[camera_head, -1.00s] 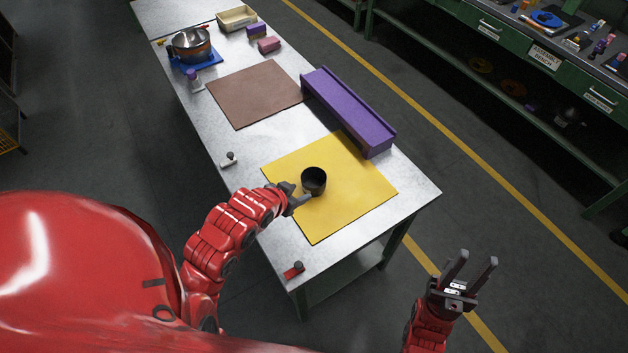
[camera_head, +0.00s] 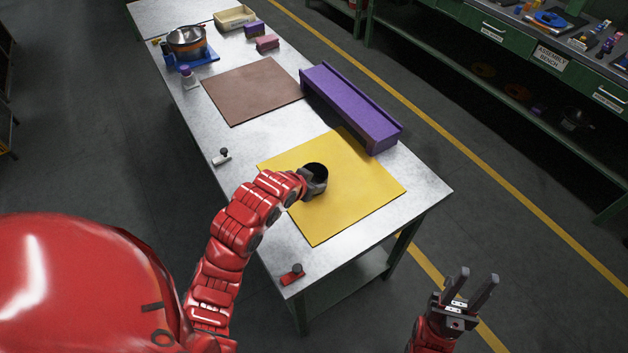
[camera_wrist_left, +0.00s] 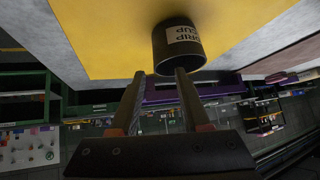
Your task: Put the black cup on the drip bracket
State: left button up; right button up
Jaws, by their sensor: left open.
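The black cup (camera_head: 318,170) stands on the yellow mat (camera_head: 350,205). In the left wrist view the cup (camera_wrist_left: 178,45) shows a pale label reading "DRIP CUP". My left gripper (camera_head: 310,184) is open at the near side of the cup and partly hides it. In the wrist view its fingertips (camera_wrist_left: 160,74) reach the cup's edge; one overlaps the cup and the other lies left of it. I cannot tell whether they touch. My right gripper (camera_head: 474,288) is open and empty, off the table's right side. I cannot tell which thing is the drip bracket.
A long purple trough (camera_head: 350,108) lies along the far edge behind the mat. A brown mat (camera_head: 252,90), a pot (camera_head: 187,42) on a blue base and small boxes are further back. A white fixture (camera_head: 222,157) and a red one (camera_head: 293,274) sit at the near edge.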

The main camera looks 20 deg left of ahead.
aim_at(321, 172)
pick_arm(q)
jog(key=shift+d+p+x, duration=0.15)
jog(key=shift+p+x, duration=0.4)
jog(key=shift+x, duration=0.6)
jog(key=shift+d+p+x, duration=0.15)
jog(key=shift+p+x, duration=0.4)
jog(key=shift+x, duration=0.6)
jog(key=shift+w+f, duration=0.3)
jog(key=shift+f, duration=0.05)
jog(key=shift+c, duration=0.4)
grip_shut()
